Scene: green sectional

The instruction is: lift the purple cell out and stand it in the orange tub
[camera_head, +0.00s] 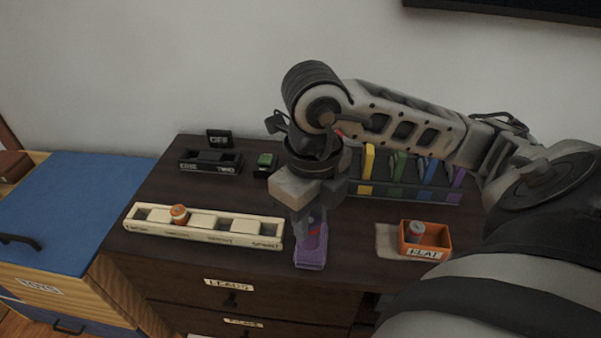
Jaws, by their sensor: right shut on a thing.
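My right gripper (312,222) points down near the front edge of the dark chest top, with its fingers shut on the upper part of a purple piece. The purple cell (314,238) shows between and below the fingers, partly hidden by them. A wider purple base (310,261) shows beneath; I cannot tell whether it is a separate holder or whether the cell touches it. The orange tub (430,252), labelled "FLAT", stands to the right, apart from the gripper. A reddish cell with a grey end (415,231) stands at its left side. My left gripper is out of view.
A cream tray (150,229) with several slots and an orange cell (180,214) lies to the left. A black holder (210,166) and a small green block (265,161) are behind. A rack of coloured dividers (410,180) stands at the back right, partly behind my arm.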

